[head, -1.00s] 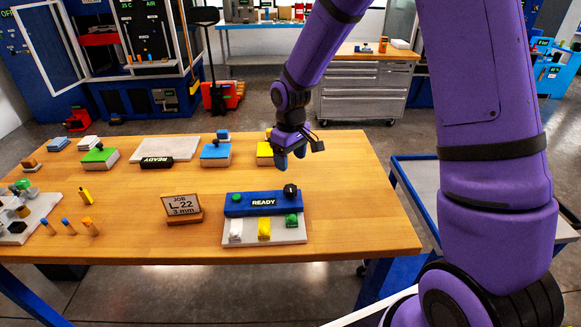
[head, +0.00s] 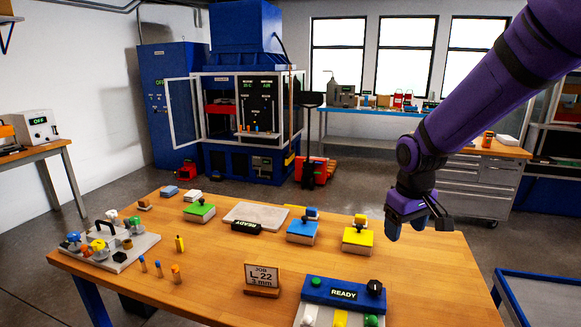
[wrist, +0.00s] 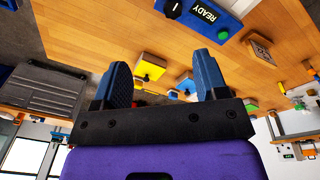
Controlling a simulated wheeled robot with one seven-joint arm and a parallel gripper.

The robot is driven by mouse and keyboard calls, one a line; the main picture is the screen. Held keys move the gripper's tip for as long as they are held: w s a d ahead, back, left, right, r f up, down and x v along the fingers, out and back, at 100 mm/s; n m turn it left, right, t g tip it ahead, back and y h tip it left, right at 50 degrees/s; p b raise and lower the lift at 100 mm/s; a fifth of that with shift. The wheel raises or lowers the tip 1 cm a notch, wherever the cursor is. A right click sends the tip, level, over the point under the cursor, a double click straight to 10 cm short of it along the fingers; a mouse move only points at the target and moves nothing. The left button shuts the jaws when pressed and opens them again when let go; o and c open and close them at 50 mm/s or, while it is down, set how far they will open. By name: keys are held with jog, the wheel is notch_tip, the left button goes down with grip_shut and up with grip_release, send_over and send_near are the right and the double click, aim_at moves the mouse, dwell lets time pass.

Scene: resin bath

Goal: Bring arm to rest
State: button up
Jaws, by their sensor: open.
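My purple arm reaches in from the upper right in the head view. My gripper (head: 408,222) hangs above the right part of the wooden table (head: 215,255), right of the yellow block with a black knob (head: 357,240). In the wrist view my gripper (wrist: 162,85) shows two blue fingers spread wide apart, with nothing held between them. The yellow block (wrist: 150,68) shows beyond the fingers there. The gripper is clear of the things on the table.
Blue (head: 302,230) and green (head: 199,211) knobbed blocks stand further left. A tray of coloured parts (head: 135,246) is at left. A blue-framed cart (head: 545,290) is at right.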

jog(key=s+d+r+m+t, duration=0.2)
jog(key=s+r, duration=0.5)
jog(key=s, duration=0.5)
jog(key=s+d+r+m+t, duration=0.1)
jog(key=s+d+r+m, duration=0.1)
jog(key=s+r, duration=0.6)
jog(key=s, duration=0.4)
jog(key=shift+s+d+t, duration=0.25)
jog(key=shift+s+t, duration=0.05)
jog(key=shift+t, duration=0.1)
jog(key=shift+r, duration=0.1)
dwell(0.4)
